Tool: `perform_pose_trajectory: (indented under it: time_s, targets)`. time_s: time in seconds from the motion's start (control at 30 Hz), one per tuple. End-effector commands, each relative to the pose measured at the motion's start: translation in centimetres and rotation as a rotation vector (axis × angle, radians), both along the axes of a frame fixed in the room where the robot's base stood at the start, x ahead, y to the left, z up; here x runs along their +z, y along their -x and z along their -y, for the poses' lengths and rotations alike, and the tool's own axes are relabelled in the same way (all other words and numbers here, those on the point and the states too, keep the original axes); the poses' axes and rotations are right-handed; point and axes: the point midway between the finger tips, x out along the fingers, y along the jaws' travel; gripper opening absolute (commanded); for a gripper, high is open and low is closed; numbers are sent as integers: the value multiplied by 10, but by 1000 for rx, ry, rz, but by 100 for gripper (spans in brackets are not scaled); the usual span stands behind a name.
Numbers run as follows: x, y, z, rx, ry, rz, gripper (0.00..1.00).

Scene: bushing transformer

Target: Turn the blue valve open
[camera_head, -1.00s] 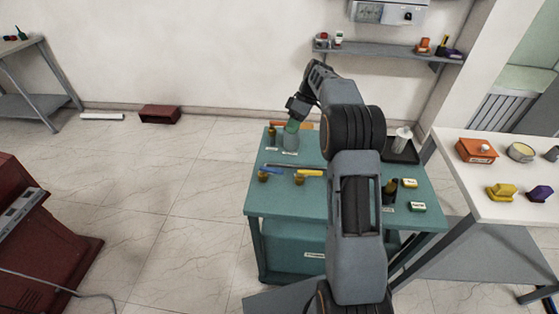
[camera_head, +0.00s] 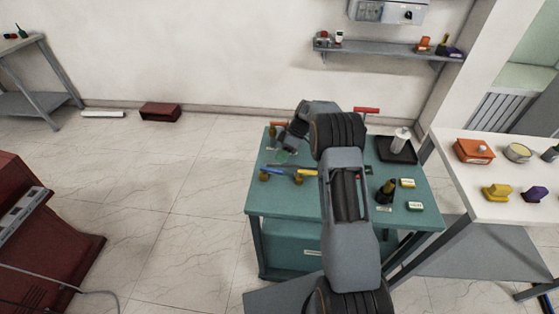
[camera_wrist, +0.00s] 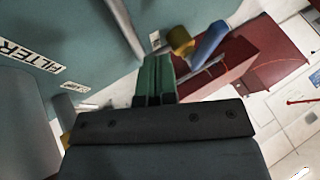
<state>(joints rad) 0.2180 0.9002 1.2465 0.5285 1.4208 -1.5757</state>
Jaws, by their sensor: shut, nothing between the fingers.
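The blue valve has a long blue handle (camera_head: 279,168) above a brass body (camera_head: 264,177), at the left of the teal table. In the wrist view the blue handle (camera_wrist: 209,45) and brass part (camera_wrist: 180,40) lie just beyond my fingers, up and to the right. My gripper (camera_head: 282,157) has green fingers and is shut and empty, on the far side of the handle in the head view. The fingertips (camera_wrist: 156,60) look close to the valve but apart from it in the wrist view. A second valve with a yellow handle (camera_head: 307,172) stands just right of the blue one.
The teal table (camera_head: 285,203) also holds a dark bottle (camera_head: 386,190), small labelled boxes (camera_head: 415,206) and a black tray (camera_head: 397,152). A white table (camera_head: 495,208) with several items stands right. Floor to the left is open.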

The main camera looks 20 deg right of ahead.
Motion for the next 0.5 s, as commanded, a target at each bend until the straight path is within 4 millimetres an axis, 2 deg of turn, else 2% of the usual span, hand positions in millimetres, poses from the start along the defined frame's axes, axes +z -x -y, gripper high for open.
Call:
perform_pose_trajectory:
  time_s: [0.03,0.2,0.5]
  targets:
    - [6,5,-3,0,1,3,0]
    - [5,20,-11,0,0,1,0]
    - [3,30,-17,-1,1,4,0]
